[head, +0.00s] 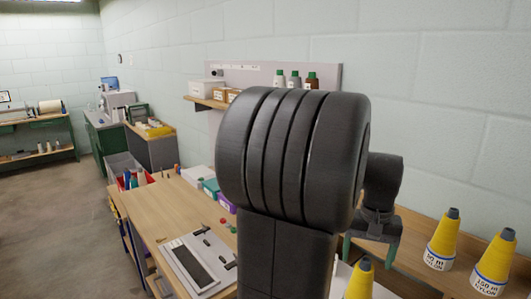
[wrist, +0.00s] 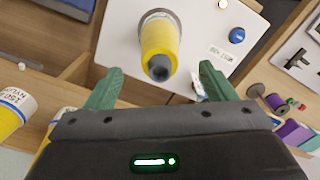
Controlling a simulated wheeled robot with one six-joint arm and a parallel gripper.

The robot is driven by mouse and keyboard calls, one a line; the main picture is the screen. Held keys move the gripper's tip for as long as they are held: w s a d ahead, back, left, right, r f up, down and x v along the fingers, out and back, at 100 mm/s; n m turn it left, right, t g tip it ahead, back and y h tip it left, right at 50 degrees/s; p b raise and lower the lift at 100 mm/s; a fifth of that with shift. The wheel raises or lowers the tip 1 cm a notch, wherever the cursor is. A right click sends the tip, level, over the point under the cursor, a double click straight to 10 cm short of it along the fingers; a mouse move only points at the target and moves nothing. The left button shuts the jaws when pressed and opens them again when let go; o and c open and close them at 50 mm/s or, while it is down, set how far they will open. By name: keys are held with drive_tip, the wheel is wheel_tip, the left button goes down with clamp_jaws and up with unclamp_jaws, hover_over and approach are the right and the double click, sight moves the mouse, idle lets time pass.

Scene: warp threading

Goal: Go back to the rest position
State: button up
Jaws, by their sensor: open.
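My gripper (wrist: 160,70) is open, with its two green fingers apart. In the wrist view, a yellow thread cone (wrist: 158,42) with a grey tip stands on a white board (wrist: 115,40) and shows between the fingers. I see no contact between fingers and cone. In the head view my gripper (head: 370,250) is partly hidden behind my dark arm link. A yellow cone (head: 358,281) shows just below it, cut by the lower picture edge.
Two labelled yellow cones (head: 442,240) (head: 495,262) stand at the right on a wooden surface. A workbench (head: 165,205) carries a white-and-black plate (head: 192,263) and small boxes. A wall shelf (head: 205,101) holds bottles and boxes. Open floor (head: 50,215) lies at the left.

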sight(365, 268)
wheel_tip(365, 268, down, 5)
drive_tip(key=shift+r, duration=0.2)
idle(0.5)
